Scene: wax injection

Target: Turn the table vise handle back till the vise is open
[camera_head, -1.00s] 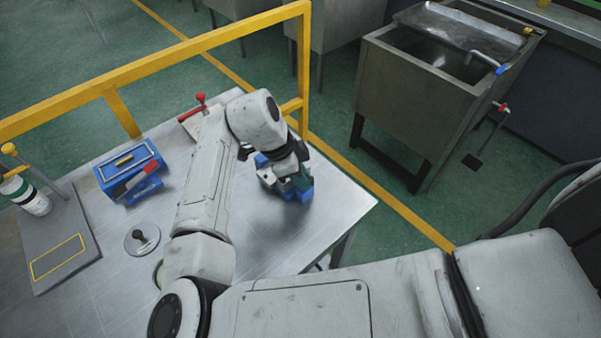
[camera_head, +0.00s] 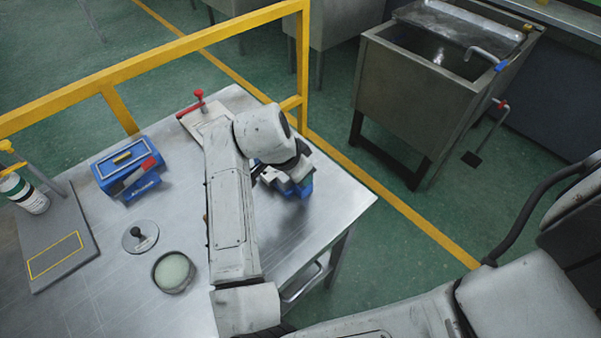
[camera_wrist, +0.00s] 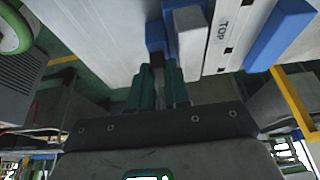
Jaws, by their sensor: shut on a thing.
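The blue table vise (camera_head: 303,188) stands near the right edge of the metal table. My wrist and forearm hide much of it in the head view. In the wrist view its blue parts (camera_wrist: 283,36) flank a pale block (camera_wrist: 222,38) marked TOP; I cannot tell how wide the jaws are apart. My gripper (camera_wrist: 158,78) has its dark green fingers shut on a thin grey piece, seemingly the vise handle (camera_wrist: 157,60), beside the vise. The fingertips are hidden in the head view.
The table (camera_head: 300,235) also holds a blue box (camera_head: 128,168), a round lid (camera_head: 140,236), a pot of pale wax (camera_head: 173,271), a grey stand (camera_head: 58,250) and a red-handled clamp (camera_head: 199,100). A yellow rail (camera_head: 200,55) runs behind. A sink (camera_head: 420,85) stands right.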

